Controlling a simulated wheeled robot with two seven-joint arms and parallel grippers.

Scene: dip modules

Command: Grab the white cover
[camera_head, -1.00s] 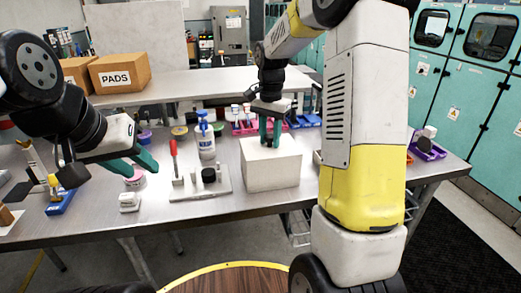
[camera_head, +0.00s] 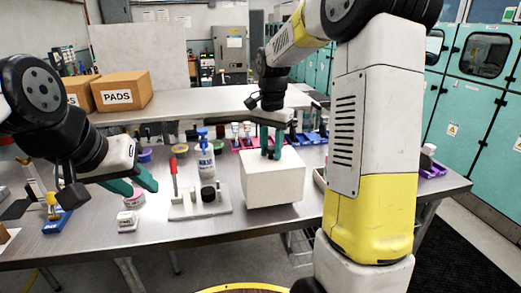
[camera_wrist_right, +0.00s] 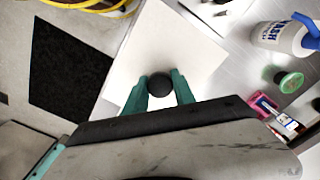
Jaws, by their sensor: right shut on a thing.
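The white cover (camera_head: 272,182) is a plain white box near the front of the table, right of the toggle-clamp plate. In the right wrist view its flat white top (camera_wrist_right: 165,45) has a round black knob (camera_wrist_right: 159,85) in the middle. My right gripper (camera_head: 270,152) comes from above, and its teal fingers are shut on the knob, one on each side. I cannot tell whether the cover is clear of the table. My left gripper (camera_head: 138,187) is open and empty above the left part of the table. What is under the cover is hidden.
A white plate with a red-handled clamp (camera_head: 200,204) stands close left of the cover. A wash bottle (camera_head: 206,162) is behind it. A small white block (camera_head: 127,221) and blue holder (camera_head: 57,221) are at left. Colored bins (camera_head: 247,141) stand behind the cover.

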